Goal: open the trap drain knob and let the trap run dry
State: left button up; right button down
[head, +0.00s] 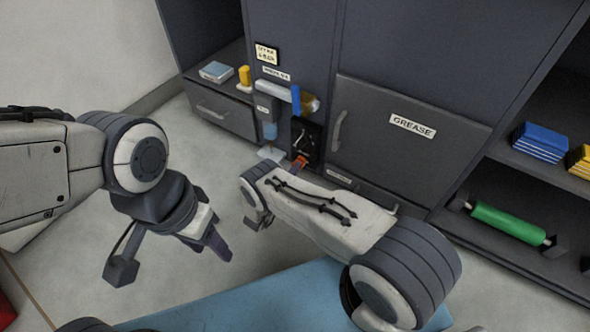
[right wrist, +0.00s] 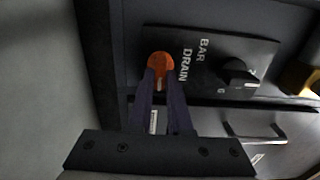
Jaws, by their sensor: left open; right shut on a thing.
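The orange drain knob (right wrist: 160,66) sits on a dark panel beside the word DRAIN in the right wrist view. It shows small in the head view (head: 302,160). My right gripper (right wrist: 162,84) has its fingers closed on the knob. In the head view my right gripper (head: 297,166) reaches the panel and partly covers it. A clear trap bowl with bluish contents (head: 270,131) hangs left of the panel. A pale dish (head: 270,154) lies below it. My left gripper (head: 172,258) is open and empty, left of the cabinet over the floor.
A black knob (right wrist: 236,73) is on the same panel, beside the word BAR. A GREASE door (head: 405,145) with a handle is right of the panel. A shelf with a green roller (head: 508,222) is at the right. A blue surface (head: 250,300) lies in front.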

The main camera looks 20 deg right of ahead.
jog(key=shift+a, duration=0.1)
dwell(0.3)
jog(key=c, duration=0.8)
grip_release()
jog(key=shift+c, duration=0.2)
jog(key=p+v, duration=0.2)
jog(key=v, duration=0.8)
jog(key=shift+s+a+p, duration=0.2)
jog(key=shift+p, duration=0.2)
